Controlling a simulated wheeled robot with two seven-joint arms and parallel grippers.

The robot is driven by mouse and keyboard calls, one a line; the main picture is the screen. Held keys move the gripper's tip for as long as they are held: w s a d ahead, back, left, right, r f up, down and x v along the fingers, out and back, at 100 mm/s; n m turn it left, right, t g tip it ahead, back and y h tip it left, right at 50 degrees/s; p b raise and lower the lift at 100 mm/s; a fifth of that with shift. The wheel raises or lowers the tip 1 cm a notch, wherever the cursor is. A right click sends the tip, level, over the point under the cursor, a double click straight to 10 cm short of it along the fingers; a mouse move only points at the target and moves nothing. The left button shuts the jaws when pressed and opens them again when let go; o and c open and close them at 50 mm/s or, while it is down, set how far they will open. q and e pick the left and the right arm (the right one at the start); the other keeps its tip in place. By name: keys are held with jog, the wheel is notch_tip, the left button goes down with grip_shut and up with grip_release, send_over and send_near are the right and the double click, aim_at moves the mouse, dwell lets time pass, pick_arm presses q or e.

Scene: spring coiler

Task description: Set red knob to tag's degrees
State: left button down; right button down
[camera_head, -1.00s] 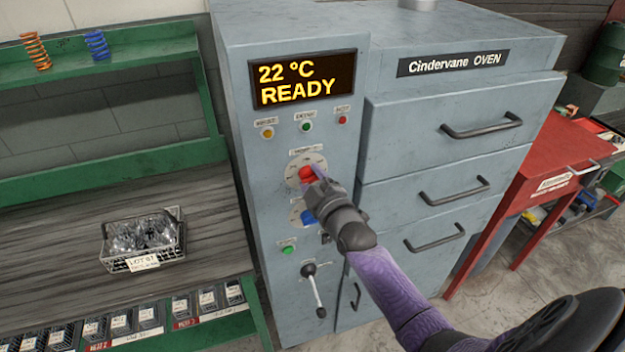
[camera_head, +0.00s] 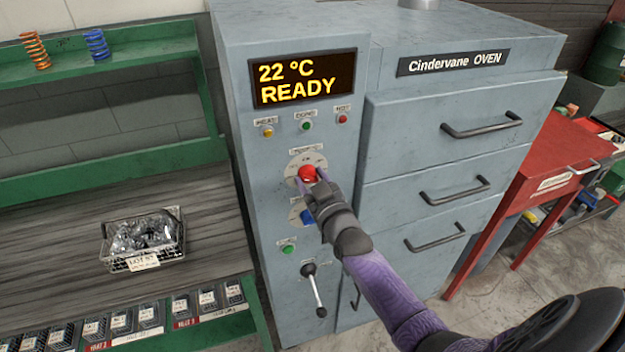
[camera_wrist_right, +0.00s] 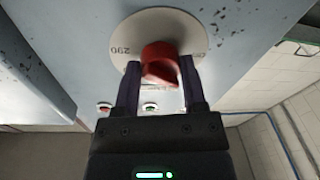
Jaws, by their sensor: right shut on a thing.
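The red knob (camera_head: 308,174) sits on a pale round dial (camera_head: 293,168) on the oven's front panel. My right gripper (camera_head: 311,182) is at the knob. In the right wrist view the red knob (camera_wrist_right: 160,62) lies between the two fingers of my right gripper (camera_wrist_right: 160,85), which are closed on it. The dial (camera_wrist_right: 125,30) there shows the number 290; its other marks are partly hidden. A tag (camera_head: 143,261) hangs on a wire basket (camera_head: 170,252) at the left; it seems to read LOT and a number too small to be sure of. My left gripper is not in view.
The oven display (camera_head: 303,78) reads 22 °C READY. A blue knob (camera_head: 306,217) sits just below the red one, partly behind my right gripper. A lever (camera_head: 315,288) and a green button (camera_head: 288,249) are lower. Drawer handles (camera_head: 455,190) stick out to the right.

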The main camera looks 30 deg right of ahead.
jog(key=m+h, duration=0.1)
jog(key=m, duration=0.5)
jog(key=m+h, duration=0.1)
jog(key=m, duration=0.5)
jog(key=shift+a, duration=0.15)
jog(key=m+h, duration=0.1)
jog(key=m, duration=1)
jog(key=shift+m+g+h, duration=0.3)
jog(key=shift+m+g, duration=0.1)
jog(key=shift+a+m, duration=0.1)
jog(key=shift+m, duration=0.2)
jog(key=shift+c, duration=0.7)
grip_release()
jog(key=shift+p, duration=0.3)
